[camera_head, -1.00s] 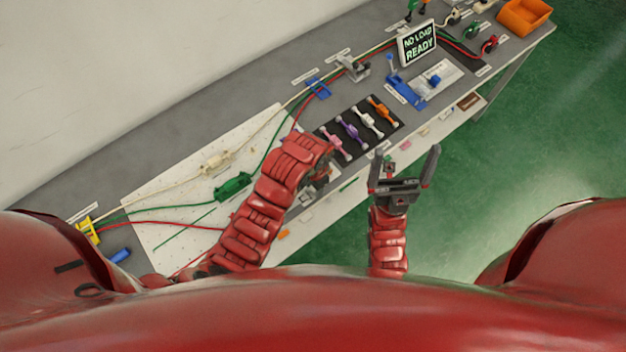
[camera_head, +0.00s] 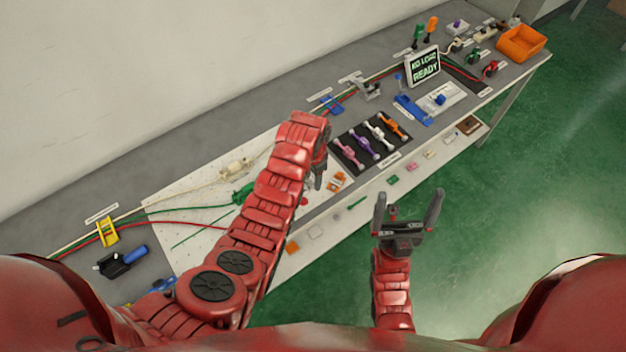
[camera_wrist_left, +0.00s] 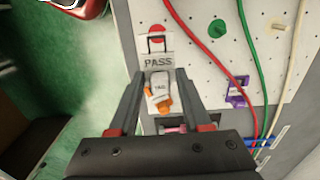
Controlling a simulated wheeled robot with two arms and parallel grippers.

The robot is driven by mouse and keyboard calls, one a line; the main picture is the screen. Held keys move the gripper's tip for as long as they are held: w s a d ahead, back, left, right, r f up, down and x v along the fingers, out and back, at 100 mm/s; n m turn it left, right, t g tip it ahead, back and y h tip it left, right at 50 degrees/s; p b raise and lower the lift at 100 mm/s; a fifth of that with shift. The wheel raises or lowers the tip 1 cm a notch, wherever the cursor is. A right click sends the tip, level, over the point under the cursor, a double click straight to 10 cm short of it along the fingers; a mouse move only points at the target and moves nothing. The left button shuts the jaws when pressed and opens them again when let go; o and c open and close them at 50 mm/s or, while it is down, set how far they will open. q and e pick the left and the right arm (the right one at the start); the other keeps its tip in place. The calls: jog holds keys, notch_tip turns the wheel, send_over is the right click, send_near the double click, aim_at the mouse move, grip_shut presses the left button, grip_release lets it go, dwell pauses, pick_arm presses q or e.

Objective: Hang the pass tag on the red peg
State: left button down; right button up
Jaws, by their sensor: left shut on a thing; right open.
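The pass tag (camera_wrist_left: 158,62) is a pale plate marked PASS with a window near its top; in the left wrist view it sits at the fingertips of my left gripper (camera_wrist_left: 160,76), which is shut on it. A pale piece marked TAG with orange on it (camera_wrist_left: 160,92) shows between the fingers. The red peg (camera_wrist_left: 157,31) shows as a red disc just above the window; I cannot tell whether the tag touches it. In the head view my left gripper (camera_head: 318,174) is over the white board's right end, near the red peg (camera_head: 304,201). My right gripper (camera_head: 408,222) is open and empty beyond the bench's front edge.
The white pegboard (camera_head: 190,205) carries red, green and white cables. A black mat with several coloured clips (camera_head: 370,142) lies right of my left gripper. A purple clip (camera_wrist_left: 237,91) and a green peg (camera_wrist_left: 217,27) are beside the tag. Green floor is open in front.

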pick_arm(q)
jog(key=shift+f+b, duration=0.15)
jog(key=shift+b, duration=0.35)
jog(key=shift+f+b, duration=0.85)
jog(key=shift+f, duration=0.5)
jog(key=shift+f+b, duration=0.15)
jog(key=shift+b, duration=0.3)
jog(key=shift+f+b, duration=0.45)
jog(key=shift+f, duration=0.1)
jog(key=shift+f, duration=0.15)
jog(key=shift+f+b, duration=0.6)
jog(key=shift+b, duration=0.05)
jog(key=shift+f, duration=0.2)
